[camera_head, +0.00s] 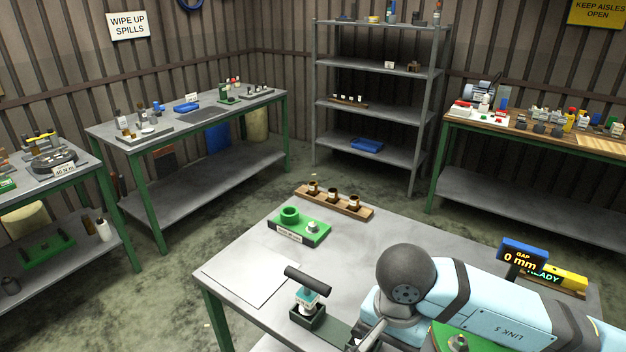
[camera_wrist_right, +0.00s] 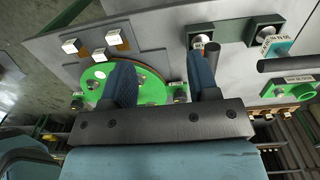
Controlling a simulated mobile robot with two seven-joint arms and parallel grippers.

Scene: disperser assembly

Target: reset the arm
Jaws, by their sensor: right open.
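My right arm (camera_head: 480,298) reaches over the near table in the head view, and its gripper is out of sight there. In the right wrist view my right gripper (camera_wrist_right: 162,82) is open, its two blue-padded fingers apart with nothing held between them. A grey finger-thick rod end (camera_wrist_right: 212,52) shows close by the right finger. My left gripper is in neither view.
On the near table (camera_head: 375,238) stand a green fixture (camera_head: 312,233), a wooden rack (camera_head: 355,208) with three brown jars, and a black-handled piece (camera_head: 307,281) in a dark green holder. A gap display (camera_head: 522,255) stands at right. A pale sheet (camera_head: 250,281) lies flat at left.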

